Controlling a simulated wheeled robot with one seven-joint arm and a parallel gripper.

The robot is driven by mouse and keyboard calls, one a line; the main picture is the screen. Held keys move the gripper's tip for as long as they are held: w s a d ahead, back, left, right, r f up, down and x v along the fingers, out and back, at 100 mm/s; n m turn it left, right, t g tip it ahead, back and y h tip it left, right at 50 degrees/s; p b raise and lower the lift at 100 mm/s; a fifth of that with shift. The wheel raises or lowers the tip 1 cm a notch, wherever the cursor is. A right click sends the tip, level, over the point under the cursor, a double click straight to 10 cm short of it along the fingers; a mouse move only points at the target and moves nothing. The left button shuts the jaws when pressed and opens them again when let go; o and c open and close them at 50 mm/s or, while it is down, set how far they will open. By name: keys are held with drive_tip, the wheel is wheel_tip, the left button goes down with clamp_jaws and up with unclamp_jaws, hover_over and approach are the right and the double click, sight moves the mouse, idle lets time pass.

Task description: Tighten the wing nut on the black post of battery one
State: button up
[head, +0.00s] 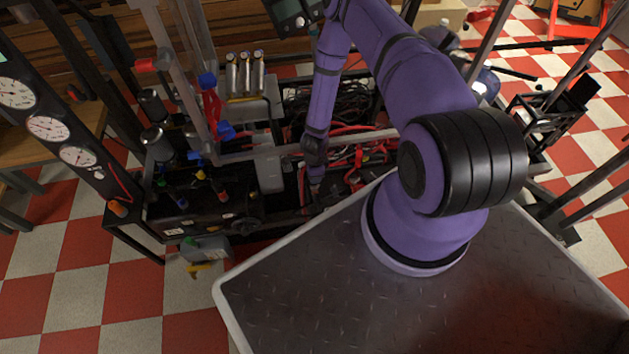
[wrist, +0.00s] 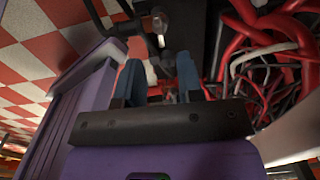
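My gripper (wrist: 158,72) shows in the wrist view as two blue fingers standing apart, with a gap between them. A pale, pinkish shape and dark parts lie beyond the gap; I cannot tell what they are. In the head view my gripper (head: 315,172) points down among red and black cables in the middle of the machine frame, and its fingertips are not clear there. I cannot make out battery one, its black post or the wing nut in either view.
Red, white and black cables (wrist: 270,45) crowd the right of the wrist view. A dark unit with coloured knobs (head: 200,190) sits left of my gripper. Checkered floor (head: 65,270) is open at lower left.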

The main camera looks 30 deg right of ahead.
drive_tip(key=shift+r, duration=2.15)
